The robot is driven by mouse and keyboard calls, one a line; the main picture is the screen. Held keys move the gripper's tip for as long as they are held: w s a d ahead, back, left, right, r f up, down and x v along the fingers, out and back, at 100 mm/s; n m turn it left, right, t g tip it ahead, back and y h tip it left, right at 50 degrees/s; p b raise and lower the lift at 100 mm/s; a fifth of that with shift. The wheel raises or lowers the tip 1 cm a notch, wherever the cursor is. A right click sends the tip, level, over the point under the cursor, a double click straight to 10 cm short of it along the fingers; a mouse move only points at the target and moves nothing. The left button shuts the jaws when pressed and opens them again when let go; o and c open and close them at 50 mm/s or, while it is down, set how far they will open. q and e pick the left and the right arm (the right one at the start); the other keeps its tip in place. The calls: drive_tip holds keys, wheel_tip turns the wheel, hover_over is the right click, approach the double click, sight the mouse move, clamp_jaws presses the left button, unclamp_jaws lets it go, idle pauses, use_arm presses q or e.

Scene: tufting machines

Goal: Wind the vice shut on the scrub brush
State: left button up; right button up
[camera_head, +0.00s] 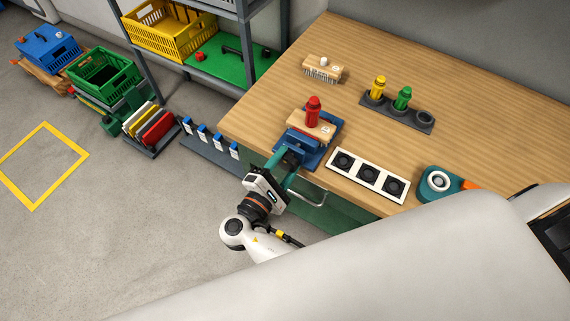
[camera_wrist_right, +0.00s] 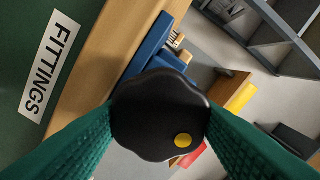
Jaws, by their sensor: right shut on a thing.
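The blue vice (camera_head: 296,148) sits at the table's front edge. A light wooden scrub brush (camera_head: 322,130) lies between its jaws; I cannot tell how tightly they touch it. A red bottle-like piece (camera_head: 314,108) stands upright at the brush. My right gripper (camera_head: 290,161) is at the vice's front, shut on the black lobed knob (camera_wrist_right: 158,112) with a yellow dot. The knob fills the space between the green fingers in the right wrist view. The vice's blue side (camera_wrist_right: 150,45) shows behind the knob there. My left gripper is not in view.
A second brush with a white knob (camera_head: 323,69) stands farther back. A dark holder (camera_head: 379,104) carries yellow and green pieces. A white panel with three black sockets (camera_head: 368,175) and a teal tape-like tool (camera_head: 440,184) lie right. The wooden tabletop (camera_head: 455,95) has free room behind.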

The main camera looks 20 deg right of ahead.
idle(0.4)
drive_tip(key=o, duration=1)
drive_tip(key=shift+c, duration=0.2)
drive_tip(key=shift+f, duration=0.1)
